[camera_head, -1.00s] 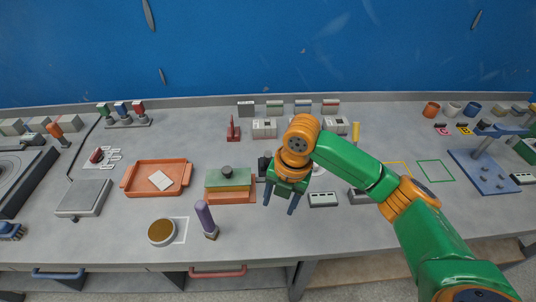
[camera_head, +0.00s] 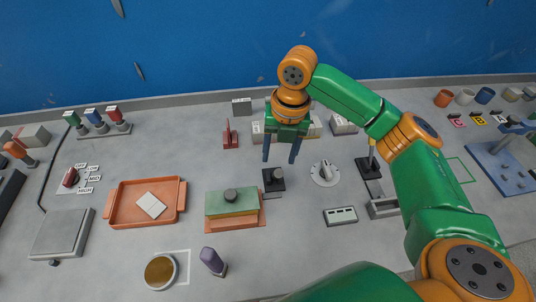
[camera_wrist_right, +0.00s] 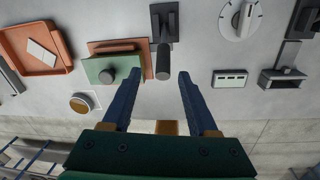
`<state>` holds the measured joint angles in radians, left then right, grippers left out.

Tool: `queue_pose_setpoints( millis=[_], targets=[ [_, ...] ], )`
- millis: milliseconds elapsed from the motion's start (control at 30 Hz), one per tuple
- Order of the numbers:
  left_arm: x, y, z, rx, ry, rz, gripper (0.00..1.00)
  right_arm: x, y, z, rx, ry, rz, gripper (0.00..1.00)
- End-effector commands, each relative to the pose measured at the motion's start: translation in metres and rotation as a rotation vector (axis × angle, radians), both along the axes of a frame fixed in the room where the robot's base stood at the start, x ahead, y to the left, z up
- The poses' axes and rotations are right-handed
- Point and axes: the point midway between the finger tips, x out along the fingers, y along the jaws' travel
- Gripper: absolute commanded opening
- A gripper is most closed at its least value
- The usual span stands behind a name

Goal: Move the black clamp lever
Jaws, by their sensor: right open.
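The black clamp lever (camera_head: 273,180) stands on a dark base just right of the green block (camera_head: 232,201), which sits on an orange plate (camera_head: 235,226). In the right wrist view the lever (camera_wrist_right: 163,62) shows its round-ended black handle pointing toward the gripper. My right gripper (camera_head: 280,160) is open and empty, with blue fingers pointing down. In the head view its fingertips appear just above the lever. In the right wrist view the gripper (camera_wrist_right: 157,76) has the handle's end near the gap between its fingertips, with no visible contact. My left gripper is out of view.
A white dial (camera_head: 325,173) and a lever device with a yellow handle (camera_head: 369,168) stand to the right. A small display box (camera_head: 341,216) lies in front of them. An orange tray (camera_head: 146,203) is left. A red clamp-like piece (camera_head: 230,135) stands behind.

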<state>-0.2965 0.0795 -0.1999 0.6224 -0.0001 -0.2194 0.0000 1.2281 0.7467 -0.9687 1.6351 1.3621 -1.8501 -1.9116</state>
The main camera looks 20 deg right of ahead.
Motion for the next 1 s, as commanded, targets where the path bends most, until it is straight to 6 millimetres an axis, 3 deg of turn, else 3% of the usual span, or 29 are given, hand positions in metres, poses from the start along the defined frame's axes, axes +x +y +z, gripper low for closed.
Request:
queue_pose_setpoints(
  millis=[300,633,800,867,1000],
  targets=[
    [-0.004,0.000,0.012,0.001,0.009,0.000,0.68,0.001,0.005,-0.056,-0.001,0.004,-0.001,0.59],
    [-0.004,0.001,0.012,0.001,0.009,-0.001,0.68,0.001,0.005,-0.067,-0.001,-0.001,0.001,0.59],
    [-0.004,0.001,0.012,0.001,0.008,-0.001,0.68,0.001,0.005,-0.067,-0.001,-0.001,0.001,0.14],
    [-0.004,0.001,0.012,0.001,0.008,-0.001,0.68,0.001,0.005,-0.067,-0.001,-0.001,0.001,0.00],
    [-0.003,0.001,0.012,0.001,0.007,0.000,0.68,0.001,0.005,-0.067,-0.001,-0.001,0.001,0.00]
  ],
)
